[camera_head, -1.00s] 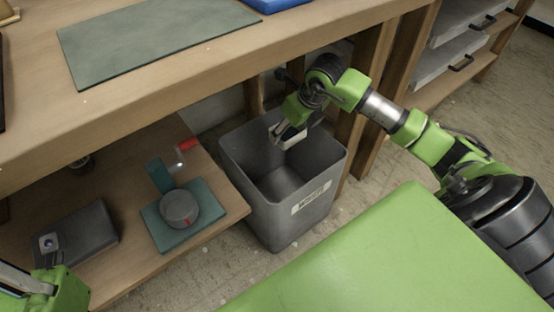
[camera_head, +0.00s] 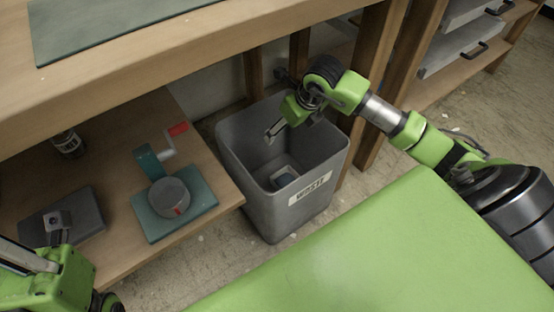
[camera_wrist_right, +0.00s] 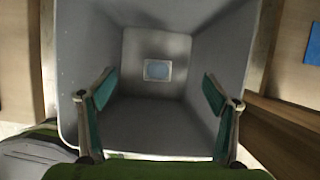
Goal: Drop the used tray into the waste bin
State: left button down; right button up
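The waste bin (camera_head: 232,180) is a grey, open-topped box with a "WASTE" label, standing on the floor below the bench edge. The used tray (camera_head: 284,178), small and pale with a blue-grey inside, lies in the bin. In the right wrist view the tray (camera_wrist_right: 157,70) sits at the bin's bottom, apart from my fingers. My right gripper (camera_head: 273,132) is over the bin's opening. Its two teal-padded fingers (camera_wrist_right: 157,86) are spread apart with nothing between them. My left gripper (camera_head: 30,262) is partly in view at the lower left; its fingers are not clear.
A lower wooden shelf left of the bin holds a teal fixture with a grey cylinder and red-handled crank (camera_head: 175,197), a grey block (camera_head: 85,215) and a dark jar (camera_head: 68,143). The bench top (camera_head: 130,75) overhangs behind. Drawers (camera_head: 465,50) stand at the right.

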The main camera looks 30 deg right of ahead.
jog(key=v, duration=1.2)
dwell(0.4)
